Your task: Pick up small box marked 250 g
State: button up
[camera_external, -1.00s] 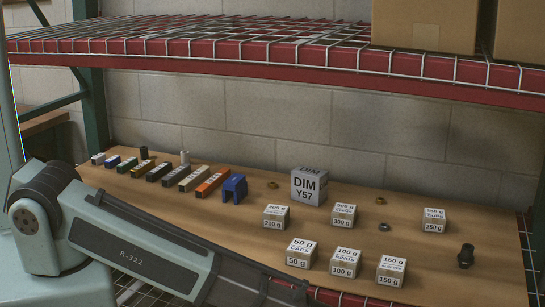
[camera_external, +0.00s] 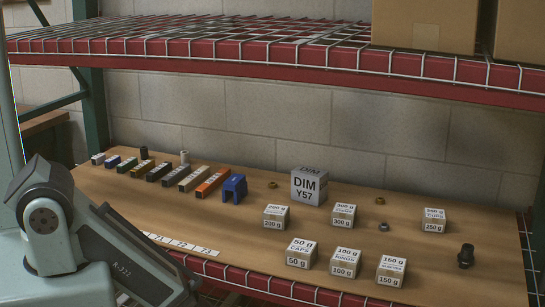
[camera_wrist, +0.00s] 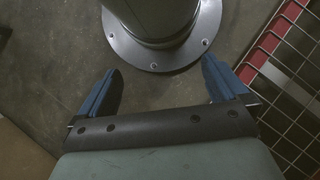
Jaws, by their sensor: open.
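The small box marked 250 g (camera_external: 434,220) stands upright on the right part of the wooden shelf board in the external view, with a white label. My gripper (camera_wrist: 160,88) shows in the wrist view with its two blue fingers wide apart and nothing between them. It faces the floor and a round bolted base plate, off the shelf. In the external view my gripper is out of sight; only part of my arm shows at the lower left. The 250 g box does not show in the wrist view.
Other marked boxes stand nearby: 300 g (camera_external: 343,215), 200 g (camera_external: 276,217), 150 g (camera_external: 391,269), 100 g (camera_external: 345,262) and 50 g (camera_external: 301,253). A black fitting (camera_external: 466,255) stands right of the 250 g box. A grey DIM cube (camera_external: 309,186) is behind. A red-edged wire shelf (camera_external: 300,50) hangs above.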

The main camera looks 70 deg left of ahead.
jog(key=shift+s+a, duration=0.15)
jog(key=shift+s, duration=0.35)
jog(key=shift+w, duration=0.1)
